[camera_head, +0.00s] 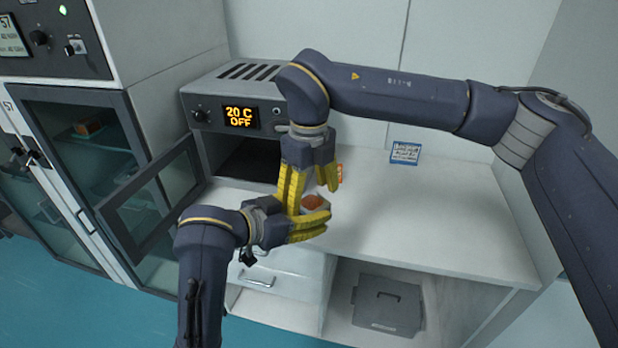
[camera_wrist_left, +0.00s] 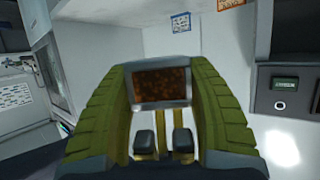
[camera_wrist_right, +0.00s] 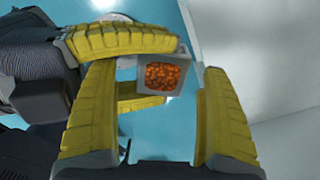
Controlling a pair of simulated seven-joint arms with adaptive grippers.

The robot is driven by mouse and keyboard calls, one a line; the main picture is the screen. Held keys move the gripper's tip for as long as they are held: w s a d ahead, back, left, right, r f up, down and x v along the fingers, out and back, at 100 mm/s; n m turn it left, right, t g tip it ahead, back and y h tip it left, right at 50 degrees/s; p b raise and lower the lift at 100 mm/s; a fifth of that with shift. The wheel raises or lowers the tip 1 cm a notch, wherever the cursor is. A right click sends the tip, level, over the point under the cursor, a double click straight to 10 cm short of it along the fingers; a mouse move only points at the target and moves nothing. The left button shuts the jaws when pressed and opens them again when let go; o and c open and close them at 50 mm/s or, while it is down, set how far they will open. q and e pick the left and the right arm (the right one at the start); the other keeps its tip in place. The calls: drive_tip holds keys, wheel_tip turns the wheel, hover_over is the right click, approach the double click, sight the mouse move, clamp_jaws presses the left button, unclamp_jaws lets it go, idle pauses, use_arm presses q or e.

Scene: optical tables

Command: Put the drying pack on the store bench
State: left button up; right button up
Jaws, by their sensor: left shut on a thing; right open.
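The drying pack (camera_head: 313,202) is a small grey-framed block with orange beads. It is between the yellow fingers of my left gripper (camera_head: 318,213), which is shut on it above the white bench. The left wrist view shows its beaded face (camera_wrist_left: 163,85) between the fingers. My right gripper (camera_head: 312,192) points down over it and is open. In the right wrist view, the pack (camera_wrist_right: 163,76) shows between the right fingers, with one left finger above and one below it. I cannot tell whether the right fingers touch it. The white bench top (camera_head: 430,210) carries a blue-edged sign (camera_head: 405,152).
An oven (camera_head: 238,116) reading 20 C OFF stands at the bench's back left, its door (camera_head: 150,195) swung open. A glass-door cabinet (camera_head: 85,165) at left holds an orange item. A grey lidded box (camera_head: 388,305) sits under the bench. The bench's right side is clear.

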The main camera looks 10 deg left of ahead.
sight(309, 202)
drive_tip(key=shift+f, duration=2.35)
drive_tip(key=shift+c, duration=0.4)
drive_tip(key=c, duration=1.3)
use_arm(q)
drive_tip(key=o, duration=1.3)
